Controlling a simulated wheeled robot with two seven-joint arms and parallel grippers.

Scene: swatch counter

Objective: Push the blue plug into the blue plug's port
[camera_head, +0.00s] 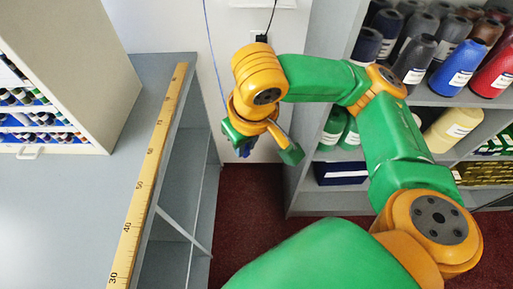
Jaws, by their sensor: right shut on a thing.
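My right gripper (250,138) is in front of the white wall, right of the counter's edge, with its fingers pointing down. A thin blue cord (209,40) hangs from the top of the picture to this gripper. A small dark blue bit (243,144) shows at the fingers and looks like part of the blue plug; the gripper is shut on it, and the fingers hide most of it. I cannot make out the blue plug's port. My left gripper is out of the picture.
A grey counter (60,225) with a yellow measuring tape (148,175) along its edge is at the left, under a white cabinet (85,60). A black plug (262,38) is on the wall. Shelves with thread cones (458,68) stand at the right.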

